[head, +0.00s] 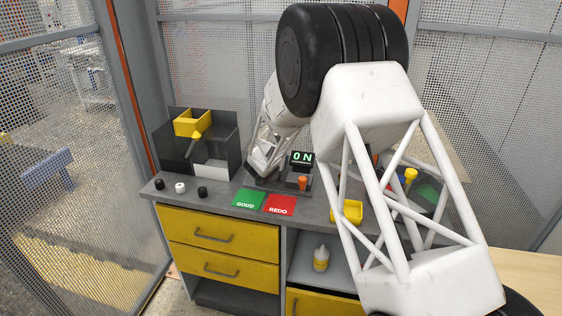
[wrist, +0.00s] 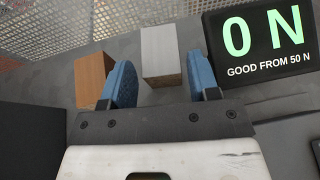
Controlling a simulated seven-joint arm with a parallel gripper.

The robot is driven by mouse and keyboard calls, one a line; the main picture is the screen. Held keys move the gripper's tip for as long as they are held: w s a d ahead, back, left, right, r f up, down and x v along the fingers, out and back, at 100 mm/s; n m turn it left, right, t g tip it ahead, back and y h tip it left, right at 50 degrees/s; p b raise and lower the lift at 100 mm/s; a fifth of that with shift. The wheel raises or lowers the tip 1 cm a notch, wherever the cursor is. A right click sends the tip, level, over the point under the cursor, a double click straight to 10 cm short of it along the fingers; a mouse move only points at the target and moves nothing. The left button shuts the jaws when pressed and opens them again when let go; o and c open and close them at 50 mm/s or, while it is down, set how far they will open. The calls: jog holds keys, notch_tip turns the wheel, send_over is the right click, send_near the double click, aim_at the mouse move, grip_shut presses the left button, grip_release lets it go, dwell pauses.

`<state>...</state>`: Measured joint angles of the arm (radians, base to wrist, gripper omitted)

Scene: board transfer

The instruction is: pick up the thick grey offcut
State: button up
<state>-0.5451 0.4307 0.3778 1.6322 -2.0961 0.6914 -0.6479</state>
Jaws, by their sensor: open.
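A pale grey block (wrist: 163,50), which looks like the thick grey offcut, lies on the grey bench top in the wrist view. Its near side is brownish. My gripper (wrist: 159,58) is open and empty, with one blue finger left of the block and one to its right. In the head view, the block is hidden behind my arm and the fingers cannot be made out.
A brown block (wrist: 92,76) lies just left of the left finger. A display reading 0 N, "GOOD FROM 50 N" (wrist: 262,45), stands close on the right. Green GOOD (head: 248,199) and red REDO (head: 280,205) pads lie at the bench's front. A black-walled box (head: 228,150) stands left.

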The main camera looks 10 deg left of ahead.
jog(key=shift+x, duration=0.75)
jog(key=c, duration=0.7)
jog(key=shift+r, duration=0.15)
notch_tip(320, 180, up, 10)
dwell(0.5)
dwell(0.4)
